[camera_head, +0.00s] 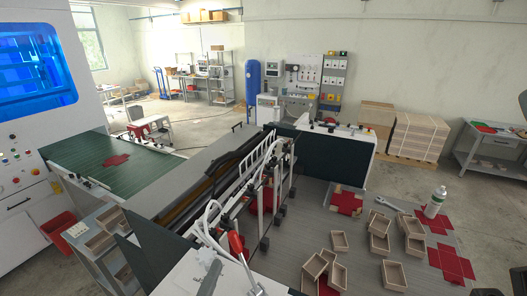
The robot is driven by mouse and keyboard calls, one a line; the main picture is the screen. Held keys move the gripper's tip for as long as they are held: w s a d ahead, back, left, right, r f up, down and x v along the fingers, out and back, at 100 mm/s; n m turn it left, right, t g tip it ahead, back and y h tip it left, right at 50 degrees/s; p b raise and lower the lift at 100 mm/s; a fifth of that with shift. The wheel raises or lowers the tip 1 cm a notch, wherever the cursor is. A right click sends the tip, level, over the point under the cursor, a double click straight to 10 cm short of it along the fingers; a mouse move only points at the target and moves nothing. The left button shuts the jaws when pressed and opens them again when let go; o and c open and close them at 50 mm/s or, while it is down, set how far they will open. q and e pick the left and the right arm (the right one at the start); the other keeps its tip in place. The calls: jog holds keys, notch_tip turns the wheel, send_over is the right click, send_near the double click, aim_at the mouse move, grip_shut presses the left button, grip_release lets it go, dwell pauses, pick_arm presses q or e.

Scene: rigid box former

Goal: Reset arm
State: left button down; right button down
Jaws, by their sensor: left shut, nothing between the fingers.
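My left gripper (208,279) shows at the bottom edge, left of centre, as a slim grey shape over a white machine surface. It is shut and holds nothing. Most of the left arm lies outside the picture. I cannot make out my right gripper; a dark shape at the right edge and another at the bottom right are too cut off to tell.
A box-forming machine with a white rail frame (262,172) stands close ahead, with a red-handled part (236,245) beside the gripper. Open boxes (379,243), red cross-shaped blanks (452,262) and a white bottle (435,202) are on the grey surface at right. A green conveyor (90,160) is at left.

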pick_arm(q)
jog(key=a+r+n+t, duration=0.1)
jog(key=a+r+t, duration=0.25)
jog(key=r, duration=1.15)
jog(key=s+a+r+n+t, duration=0.1)
jog(key=s+r+n, duration=0.2)
jog(key=r+n, duration=0.3)
jog(key=s+a+r+n+t+y, duration=0.1)
jog(key=s+r+n+t, duration=0.1)
jog(key=s+r+n, duration=0.2)
jog(key=s+a+r+n+t+y, duration=0.1)
jog(key=s+a+r+n+t, duration=0.1)
jog(key=r+n, duration=0.6)
jog(key=shift+s+r+n, duration=0.4)
jog(key=shift+s+r, duration=0.4)
jog(key=shift+s, duration=0.05)
